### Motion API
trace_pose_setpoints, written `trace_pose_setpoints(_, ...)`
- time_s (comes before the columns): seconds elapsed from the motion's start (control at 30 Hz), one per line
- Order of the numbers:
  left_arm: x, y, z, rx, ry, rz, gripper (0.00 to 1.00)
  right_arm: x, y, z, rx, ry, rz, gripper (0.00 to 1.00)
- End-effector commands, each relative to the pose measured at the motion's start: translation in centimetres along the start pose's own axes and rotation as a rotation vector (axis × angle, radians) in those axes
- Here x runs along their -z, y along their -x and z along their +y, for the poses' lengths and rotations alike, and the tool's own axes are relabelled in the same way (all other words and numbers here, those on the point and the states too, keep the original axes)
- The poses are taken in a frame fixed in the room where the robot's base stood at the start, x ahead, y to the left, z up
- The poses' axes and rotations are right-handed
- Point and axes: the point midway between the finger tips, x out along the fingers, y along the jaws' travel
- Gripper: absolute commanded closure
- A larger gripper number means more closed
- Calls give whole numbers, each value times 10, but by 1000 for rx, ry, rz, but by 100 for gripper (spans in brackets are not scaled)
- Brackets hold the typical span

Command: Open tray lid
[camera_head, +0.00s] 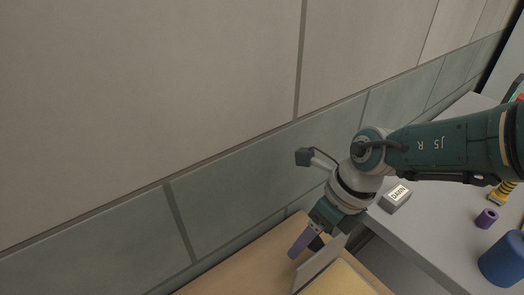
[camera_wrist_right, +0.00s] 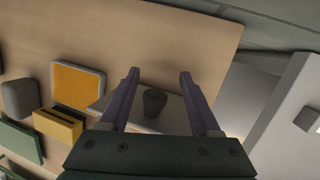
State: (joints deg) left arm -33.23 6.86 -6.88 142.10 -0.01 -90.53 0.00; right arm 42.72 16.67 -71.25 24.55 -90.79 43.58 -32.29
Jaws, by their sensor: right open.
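The tray (camera_head: 340,283) shows at the bottom edge of the head view as a yellow surface with a grey panel (camera_head: 318,264) along its left side, cut off by the frame. My right gripper (camera_head: 300,246), with purple fingers, points down just above and left of this panel. In the right wrist view my right gripper (camera_wrist_right: 158,76) is open. A dark round knob (camera_wrist_right: 154,102) on a grey plate (camera_wrist_right: 174,112), which looks like the lid, lies between its fingers, with gaps on both sides. My palm hides part of the plate. My left gripper is out of view.
The wrist view shows a grey-rimmed orange panel (camera_wrist_right: 78,86), a yellow block (camera_wrist_right: 58,125), a grey block (camera_wrist_right: 18,98) and a green piece (camera_wrist_right: 18,140) on the wooden table (camera_wrist_right: 180,35). A tiled wall (camera_head: 240,190) stands close behind. A grey table (camera_head: 440,215) at right holds a blue cylinder (camera_head: 502,258) and a purple ring (camera_head: 486,218).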

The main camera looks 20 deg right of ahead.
Motion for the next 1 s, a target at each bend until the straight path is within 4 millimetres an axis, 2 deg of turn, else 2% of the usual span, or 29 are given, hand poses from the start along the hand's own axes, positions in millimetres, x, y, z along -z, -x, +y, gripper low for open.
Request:
trace_pose_setpoints(0.17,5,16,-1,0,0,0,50,-1,18,1,0,0,0,36)
trace_pose_setpoints(0.4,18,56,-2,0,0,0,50,-2,65,1,1,1,0,36)
trace_pose_setpoints(0.6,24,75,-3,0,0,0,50,0,93,0,2,0,1,36)
trace_pose_setpoints(0.73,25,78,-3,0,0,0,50,0,100,0,1,0,1,36)
trace_pose_setpoints(1.0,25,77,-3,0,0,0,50,1,99,0,1,-1,1,36)
